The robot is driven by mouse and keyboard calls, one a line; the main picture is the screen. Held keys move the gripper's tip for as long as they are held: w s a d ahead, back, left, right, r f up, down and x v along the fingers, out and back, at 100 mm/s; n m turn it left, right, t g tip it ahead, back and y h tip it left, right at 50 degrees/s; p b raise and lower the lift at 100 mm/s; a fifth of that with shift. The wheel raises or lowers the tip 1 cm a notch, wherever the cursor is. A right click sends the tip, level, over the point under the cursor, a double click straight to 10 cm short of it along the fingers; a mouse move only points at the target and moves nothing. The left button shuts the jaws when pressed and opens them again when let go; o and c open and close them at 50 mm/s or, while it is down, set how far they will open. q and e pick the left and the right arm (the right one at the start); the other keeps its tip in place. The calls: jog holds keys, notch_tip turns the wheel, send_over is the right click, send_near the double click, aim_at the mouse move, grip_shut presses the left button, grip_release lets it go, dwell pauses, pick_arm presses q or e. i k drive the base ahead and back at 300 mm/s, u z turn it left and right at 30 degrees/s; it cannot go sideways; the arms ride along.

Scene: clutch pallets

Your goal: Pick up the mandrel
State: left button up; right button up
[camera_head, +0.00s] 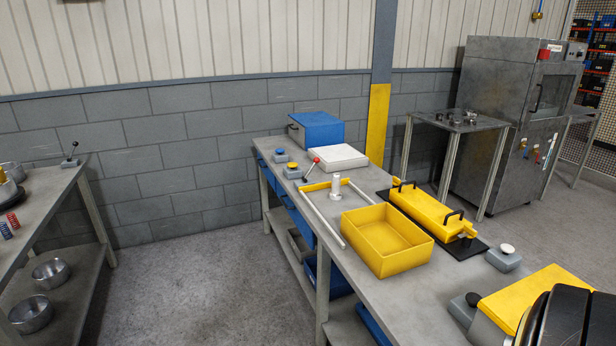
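A pale, upright stepped post (336,189) on a wider round base stands on the long grey workbench (355,290), and it looks like the mandrel. It is behind the yellow open bin and between the two rails of a metal frame (320,213). Neither of my grippers shows in this view, and nothing is seen touching the post.
An empty yellow bin (358,241) is in front of the post. To its right is a yellow fixture with black handles (425,206). A red-knobbed lever (312,168), white box (338,157) and blue box (319,130) lie behind. Another bench (50,190) stands left, across open floor.

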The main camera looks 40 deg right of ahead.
aim_at(336, 194)
jog(key=i, duration=0.8)
jog(key=z, duration=1.35)
jog(key=i, duration=1.6)
jog(key=u, duration=0.1)
